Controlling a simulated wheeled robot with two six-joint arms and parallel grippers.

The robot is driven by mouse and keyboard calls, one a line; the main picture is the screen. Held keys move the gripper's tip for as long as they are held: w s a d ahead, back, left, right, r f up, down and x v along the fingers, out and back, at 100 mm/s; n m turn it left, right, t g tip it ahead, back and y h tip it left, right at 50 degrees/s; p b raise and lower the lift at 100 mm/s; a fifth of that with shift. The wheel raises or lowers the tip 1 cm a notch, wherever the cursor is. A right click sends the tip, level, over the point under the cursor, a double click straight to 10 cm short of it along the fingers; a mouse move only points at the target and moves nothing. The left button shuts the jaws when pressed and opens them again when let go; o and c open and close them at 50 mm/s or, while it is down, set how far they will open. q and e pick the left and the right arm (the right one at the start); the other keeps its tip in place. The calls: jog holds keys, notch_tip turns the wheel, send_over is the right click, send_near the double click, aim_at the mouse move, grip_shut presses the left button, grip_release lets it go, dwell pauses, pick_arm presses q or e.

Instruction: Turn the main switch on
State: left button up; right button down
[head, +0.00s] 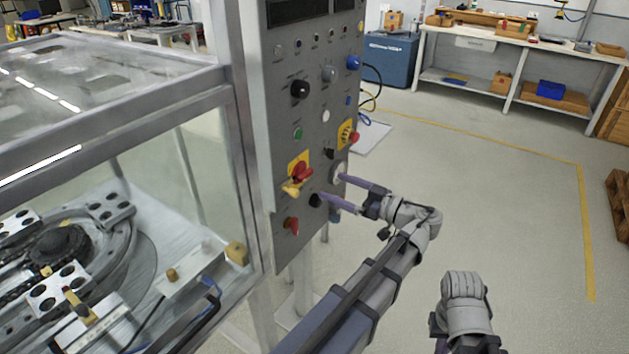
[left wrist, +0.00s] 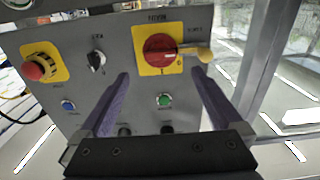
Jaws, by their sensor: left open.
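The main switch appears to be the red rotary knob (head: 301,171) on a yellow plate, low on the grey control panel (head: 283,95). A yellow piece (head: 292,189) sticks out beside the knob. In the left wrist view the panel looks upside down, with the red knob (left wrist: 160,47) top centre and the yellow piece (left wrist: 205,55) to its right. My left gripper (head: 333,187) is open and empty in front of the panel's lower part, right of the knob in the head view. Its fingers (left wrist: 158,75) show in the wrist view. My right gripper's jaws are not visible.
A red emergency-stop button (head: 353,137) sits on yellow, up and right of the switch. A green button (head: 298,134), a black knob (head: 300,89) and another red knob (head: 291,226) are nearby. A glass-walled enclosure (head: 222,150) stands left. The floor right is open.

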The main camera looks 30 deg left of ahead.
aim_at(308, 176)
pick_arm(q)
jog(key=shift+w+a, duration=0.15)
jog(key=shift+a, duration=1.8)
jog(key=shift+w+a, duration=0.15)
jog(key=shift+a, duration=1.8)
jog(key=shift+c, duration=0.2)
jog(key=c, duration=1.3)
